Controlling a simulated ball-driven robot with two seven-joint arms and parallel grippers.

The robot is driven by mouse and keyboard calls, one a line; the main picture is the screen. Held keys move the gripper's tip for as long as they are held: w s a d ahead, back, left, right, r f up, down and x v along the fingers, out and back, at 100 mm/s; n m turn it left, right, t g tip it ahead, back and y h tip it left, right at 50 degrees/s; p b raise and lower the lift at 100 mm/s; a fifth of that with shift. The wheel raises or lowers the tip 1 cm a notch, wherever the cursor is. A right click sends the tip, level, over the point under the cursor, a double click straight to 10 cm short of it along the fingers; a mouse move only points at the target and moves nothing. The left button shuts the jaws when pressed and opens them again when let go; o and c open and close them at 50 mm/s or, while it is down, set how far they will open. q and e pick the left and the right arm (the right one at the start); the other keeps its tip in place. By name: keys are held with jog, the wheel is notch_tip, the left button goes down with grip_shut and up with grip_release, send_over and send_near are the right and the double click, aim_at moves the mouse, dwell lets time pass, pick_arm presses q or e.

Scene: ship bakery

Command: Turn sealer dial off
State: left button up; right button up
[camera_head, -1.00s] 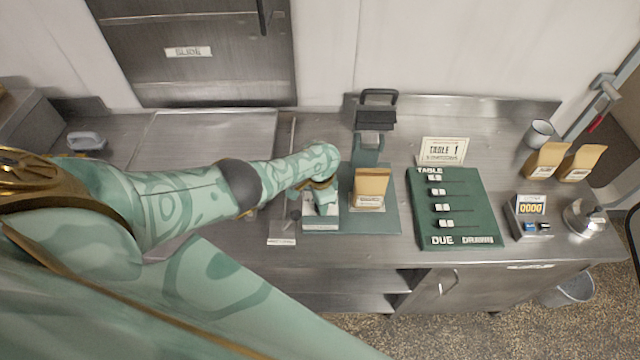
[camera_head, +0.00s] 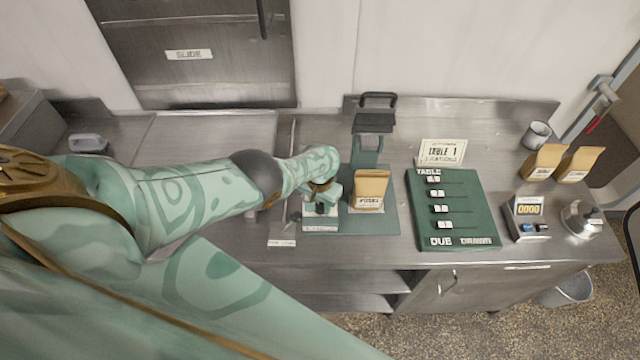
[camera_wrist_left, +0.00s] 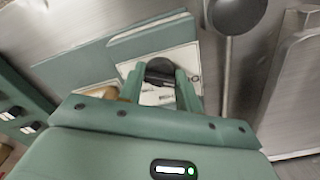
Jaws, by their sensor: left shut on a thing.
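The sealer is a green unit with a raised black handle (camera_head: 374,120) at its back. A white dial plate (camera_head: 320,224) lies at its front left and also shows in the left wrist view (camera_wrist_left: 184,58). My left gripper (camera_head: 321,204) is over this plate, pointing down. In the left wrist view its two green fingers (camera_wrist_left: 160,92) are shut on the dark dial knob (camera_wrist_left: 160,73). The fingers and arm hide most of the knob, so its setting cannot be read. My right gripper is not in view.
A brown bag (camera_head: 370,186) stands close right of the gripper on the green mat (camera_head: 383,224). Further right are a green slider board (camera_head: 466,222), a table card (camera_head: 442,151) and a counter device (camera_head: 527,222). Bare steel lies left of the sealer.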

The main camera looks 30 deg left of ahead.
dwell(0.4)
pick_arm(q)
jog(key=o, duration=1)
jog(key=shift+c, duration=0.2)
